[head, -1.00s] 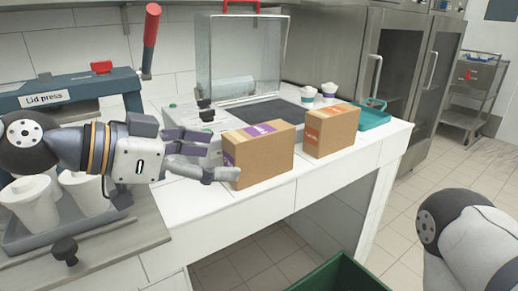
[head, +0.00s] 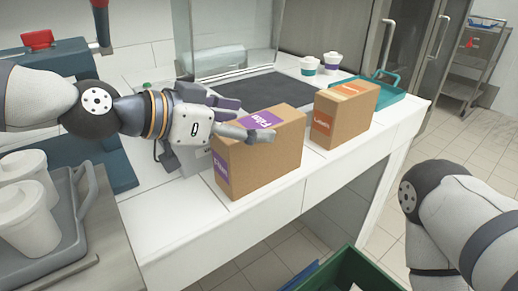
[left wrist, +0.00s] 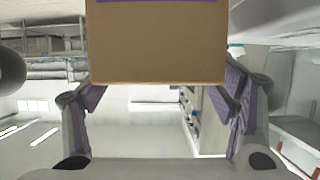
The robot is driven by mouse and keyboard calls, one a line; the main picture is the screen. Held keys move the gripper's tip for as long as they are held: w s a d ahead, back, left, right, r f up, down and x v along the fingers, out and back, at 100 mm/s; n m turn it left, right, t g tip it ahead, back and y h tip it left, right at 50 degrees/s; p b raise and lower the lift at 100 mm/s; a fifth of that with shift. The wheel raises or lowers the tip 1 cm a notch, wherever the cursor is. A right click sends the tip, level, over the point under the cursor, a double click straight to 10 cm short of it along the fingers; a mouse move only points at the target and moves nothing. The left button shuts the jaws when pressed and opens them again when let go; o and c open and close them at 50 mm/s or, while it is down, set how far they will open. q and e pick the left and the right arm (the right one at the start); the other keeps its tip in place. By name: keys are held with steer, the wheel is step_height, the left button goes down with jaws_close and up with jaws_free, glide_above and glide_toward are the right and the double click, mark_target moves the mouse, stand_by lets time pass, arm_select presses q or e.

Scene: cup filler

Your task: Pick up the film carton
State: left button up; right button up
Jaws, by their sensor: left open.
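The film carton (head: 265,160) is a brown box with purple labels reading "Film", standing upright on the white counter. My left gripper (head: 244,118) is open at the carton's upper left end, and one finger overlaps its top in the head view. In the left wrist view the carton (left wrist: 157,45) fills the top middle. The open fingers of my left gripper (left wrist: 164,103) are spread to either side of it, with nothing clamped. Part of the carton's top is hidden by the finger. My right gripper is out of view; only part of my right arm shows.
A similar carton with orange labels (head: 343,118) stands just right of the film carton. Behind are two small cups (head: 320,65) and a teal tray (head: 385,96). White cups (head: 27,205) sit in a grey tray at left. A green bin (head: 350,272) is below the counter's front.

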mark_target(260, 121)
arm_select(q)
steer(key=x, duration=0.3)
steer(key=shift+w+d+r, duration=0.1)
steer(key=shift+d+r, duration=0.05)
steer(key=shift+d, duration=0.1)
steer(key=shift+a, duration=0.1)
steer(key=shift+c, duration=0.3)
jaws_close()
steer(key=shift+r, duration=0.1)
